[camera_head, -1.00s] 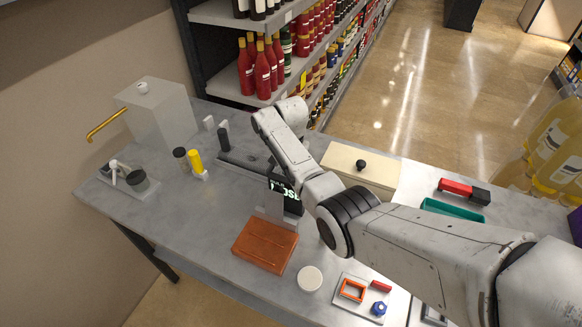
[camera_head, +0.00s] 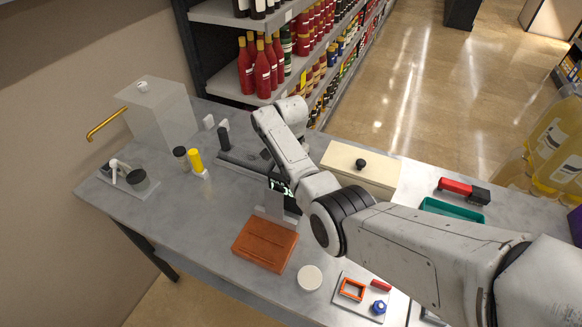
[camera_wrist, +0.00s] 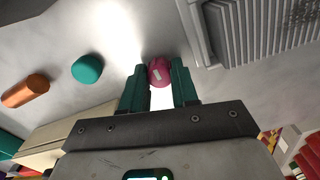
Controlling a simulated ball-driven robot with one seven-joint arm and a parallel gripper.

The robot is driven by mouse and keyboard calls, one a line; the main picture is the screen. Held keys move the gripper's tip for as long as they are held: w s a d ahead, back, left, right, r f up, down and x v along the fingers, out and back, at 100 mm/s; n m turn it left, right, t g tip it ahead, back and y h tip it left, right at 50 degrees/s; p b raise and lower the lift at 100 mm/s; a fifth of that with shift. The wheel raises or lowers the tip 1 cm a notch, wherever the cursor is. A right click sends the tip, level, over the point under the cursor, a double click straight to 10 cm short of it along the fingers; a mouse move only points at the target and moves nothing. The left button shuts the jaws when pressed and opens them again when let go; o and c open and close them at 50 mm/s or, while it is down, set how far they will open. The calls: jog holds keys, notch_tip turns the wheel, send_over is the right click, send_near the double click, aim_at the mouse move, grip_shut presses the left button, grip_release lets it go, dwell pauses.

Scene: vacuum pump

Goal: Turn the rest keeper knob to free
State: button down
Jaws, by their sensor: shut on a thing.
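In the wrist view, a round magenta knob (camera_wrist: 160,72) with a pale mark on its face sits between the teal fingertips of my gripper (camera_wrist: 159,78). The fingers are closed on its sides. No label shows on the knob, so I cannot read its setting.
In the wrist view, a teal knob (camera_wrist: 87,68) and an orange cylinder (camera_wrist: 25,92) are left of the knob; a ribbed grey block (camera_wrist: 255,28) is at right.

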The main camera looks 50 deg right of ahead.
jog(key=shift+r, duration=0.1)
jog(key=c, duration=0.9)
grip_release()
jog(key=shift+o, duration=0.2)
notch_tip(320, 180, up, 11)
jog(key=b, duration=0.1)
jog(key=shift+f, duration=0.2)
